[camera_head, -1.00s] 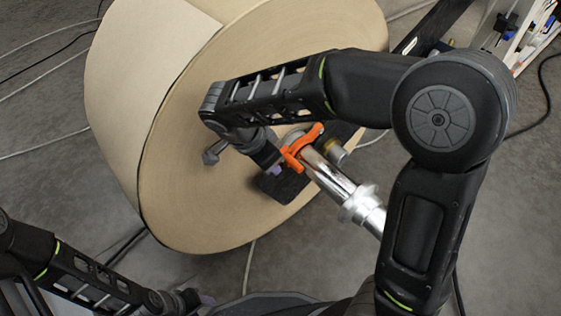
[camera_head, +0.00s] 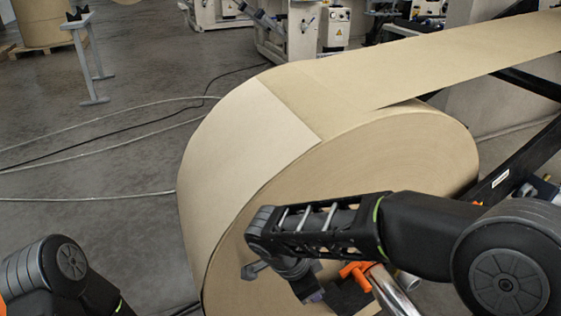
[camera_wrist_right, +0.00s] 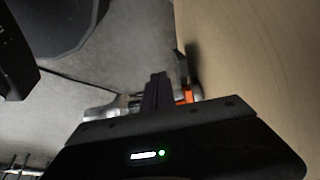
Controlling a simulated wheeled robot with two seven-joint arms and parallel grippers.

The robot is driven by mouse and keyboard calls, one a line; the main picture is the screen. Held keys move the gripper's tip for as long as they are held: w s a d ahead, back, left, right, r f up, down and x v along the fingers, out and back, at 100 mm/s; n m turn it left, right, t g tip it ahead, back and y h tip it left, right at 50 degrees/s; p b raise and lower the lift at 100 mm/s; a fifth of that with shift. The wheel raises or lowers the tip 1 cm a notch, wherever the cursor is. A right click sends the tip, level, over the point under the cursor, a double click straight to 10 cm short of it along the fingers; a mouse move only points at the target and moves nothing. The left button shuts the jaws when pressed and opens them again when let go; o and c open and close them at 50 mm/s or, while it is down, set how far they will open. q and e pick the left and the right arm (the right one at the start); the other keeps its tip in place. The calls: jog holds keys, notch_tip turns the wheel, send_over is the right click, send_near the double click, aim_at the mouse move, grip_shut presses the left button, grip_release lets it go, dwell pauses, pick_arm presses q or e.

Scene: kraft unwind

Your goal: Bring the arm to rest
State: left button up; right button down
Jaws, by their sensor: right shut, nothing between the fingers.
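My right arm reaches in from the right across the flat end face of the large kraft paper roll (camera_head: 390,150). My right gripper (camera_head: 313,295) points down beside the roll's core and is shut and empty. An orange lever (camera_head: 354,270) on a chrome shaft (camera_head: 392,292) sits just right of the gripper. In the right wrist view the closed dark fingers (camera_wrist_right: 157,92) lie together, with a bit of orange (camera_wrist_right: 185,96) and metal behind them. I cannot tell whether they touch it. My left arm is at the lower left; its gripper is outside the frame.
A kraft web (camera_head: 440,60) runs from the roll's top to the upper right. A black machine arm (camera_head: 510,180) stands at the right. Cables (camera_head: 90,150) cross the open grey floor at left. A metal stand (camera_head: 88,60) and machines are farther back.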

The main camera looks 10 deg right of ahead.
jog(key=a+f+n+t+y, duration=0.1)
jog(key=a+f+n+y, duration=0.7)
jog(key=a+f+n, duration=0.45)
jog(key=s+d+f, duration=0.5)
jog(key=s+f, duration=0.1)
jog(key=f, duration=0.2)
jog(key=s+d+f, duration=0.5)
jog(key=s+f, duration=0.1)
jog(key=f, duration=0.3)
pick_arm(q)
notch_tip(320, 180, up, 32)
jog(key=s+d+p, duration=0.1)
jog(key=s+p, duration=0.1)
jog(key=p, duration=3)
jog(key=shift+s+d+g, duration=0.2)
jog(key=shift+d+g, duration=0.1)
jog(key=shift+d, duration=0.1)
pick_arm(e)
notch_tip(320, 180, up, 32)
jog(key=s+a+g, duration=0.1)
jog(key=s, duration=0.1)
jog(key=shift+s+a, duration=0.35)
jog(key=shift+s, duration=0.05)
